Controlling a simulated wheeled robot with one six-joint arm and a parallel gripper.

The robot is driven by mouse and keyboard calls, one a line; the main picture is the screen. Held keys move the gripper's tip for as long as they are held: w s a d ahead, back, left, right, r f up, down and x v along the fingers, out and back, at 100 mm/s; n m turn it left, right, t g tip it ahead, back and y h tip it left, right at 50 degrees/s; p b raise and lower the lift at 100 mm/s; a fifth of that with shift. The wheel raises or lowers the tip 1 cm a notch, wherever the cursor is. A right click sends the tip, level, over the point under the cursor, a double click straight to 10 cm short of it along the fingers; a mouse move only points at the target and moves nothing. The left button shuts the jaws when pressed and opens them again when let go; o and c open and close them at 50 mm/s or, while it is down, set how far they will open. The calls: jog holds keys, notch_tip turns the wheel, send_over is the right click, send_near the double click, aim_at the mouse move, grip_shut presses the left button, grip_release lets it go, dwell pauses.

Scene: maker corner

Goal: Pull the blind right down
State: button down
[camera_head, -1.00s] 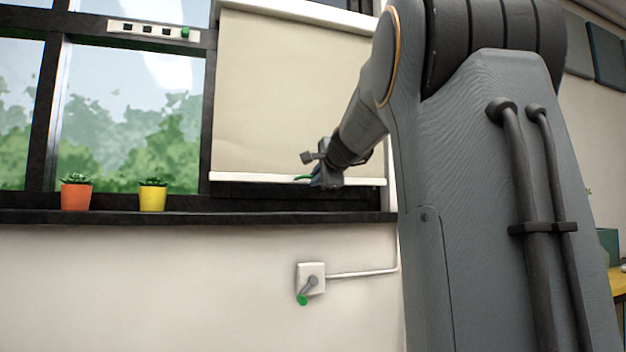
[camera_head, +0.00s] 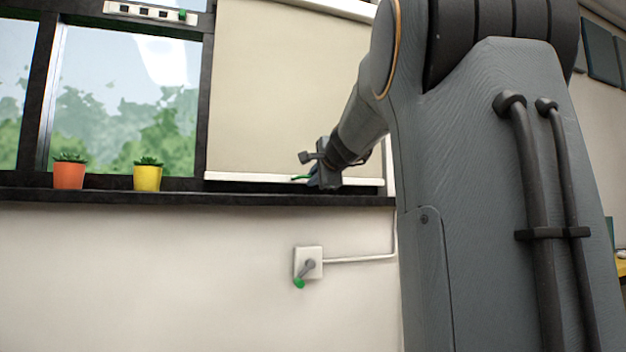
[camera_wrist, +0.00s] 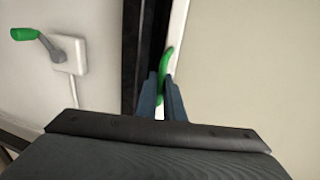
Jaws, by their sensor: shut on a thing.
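The cream roller blind (camera_head: 285,90) hangs over the right part of the window. Its white bottom bar (camera_head: 245,177) is just above the dark sill (camera_head: 110,196), with a thin dark strip between. A green pull handle (camera_head: 299,178) sits on the bar. My gripper (camera_head: 318,178) is at the bar and shut on this handle. In the wrist view the blind (camera_wrist: 250,70) fills the right side, and the green handle (camera_wrist: 165,65) shows between the fingers of my gripper (camera_wrist: 161,88). The held part of the handle is partly hidden by the fingers.
An orange pot (camera_head: 69,175) and a yellow pot (camera_head: 147,177) with plants stand on the sill, left of the blind. A wall box with a green-knobbed crank (camera_head: 308,263) is below the sill. A switch strip (camera_head: 150,13) is at the top left.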

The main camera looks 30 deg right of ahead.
jog(key=c, duration=1.9)
grip_release()
jog(key=shift+f, duration=0.4)
jog(key=shift+o, duration=0.2)
jog(key=shift+r, duration=0.15)
jog(key=p+v, duration=0.1)
jog(key=v, duration=0.6)
jog(key=shift+s, duration=0.35)
